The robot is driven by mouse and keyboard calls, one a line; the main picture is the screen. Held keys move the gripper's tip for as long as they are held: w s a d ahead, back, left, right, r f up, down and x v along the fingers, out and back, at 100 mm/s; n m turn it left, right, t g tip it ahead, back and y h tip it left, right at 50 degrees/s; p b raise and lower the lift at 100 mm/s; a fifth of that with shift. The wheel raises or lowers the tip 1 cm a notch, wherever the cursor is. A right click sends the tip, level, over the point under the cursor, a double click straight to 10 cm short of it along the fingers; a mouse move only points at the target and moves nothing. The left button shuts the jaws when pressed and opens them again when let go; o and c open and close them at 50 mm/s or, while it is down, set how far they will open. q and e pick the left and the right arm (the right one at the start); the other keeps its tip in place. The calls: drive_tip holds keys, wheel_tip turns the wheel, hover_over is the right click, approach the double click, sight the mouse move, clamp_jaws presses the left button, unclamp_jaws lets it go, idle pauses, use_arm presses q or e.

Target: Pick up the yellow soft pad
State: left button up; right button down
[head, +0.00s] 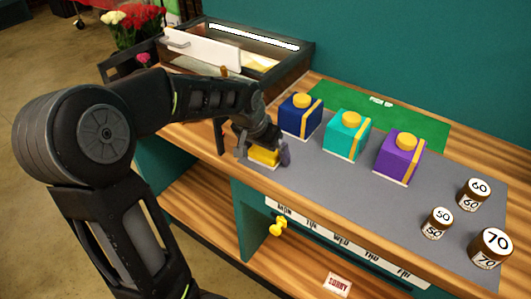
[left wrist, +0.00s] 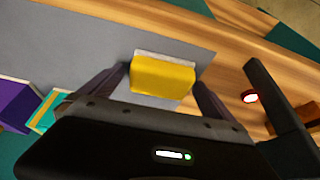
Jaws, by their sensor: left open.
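The yellow soft pad (head: 263,156) lies at the left end of the grey mat on the counter in the head view. It also shows in the left wrist view (left wrist: 163,77), yellow with a pale strip along one edge. My left gripper (head: 266,158) is over the pad, pointing down. In the left wrist view, its two dark fingers (left wrist: 158,90) are open, one on each side of the pad, with small gaps between fingers and pad. Whether the fingertips reach the pad's height is hard to tell. My right gripper is not in view.
A dark blue box (head: 297,119), a teal box (head: 343,138) and a purple box (head: 396,161) stand on the grey mat (head: 330,192) to the right. Weights (head: 490,247) stand farther right. A glass-topped case (head: 258,45) and flowers (head: 130,27) are behind.

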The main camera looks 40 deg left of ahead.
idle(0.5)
use_arm(q)
drive_tip(key=c, duration=1.4)
drive_tip(key=shift+r, duration=0.1)
wheel_tip(320, 180, up, 10)
drive_tip(key=shift+b, duration=0.35)
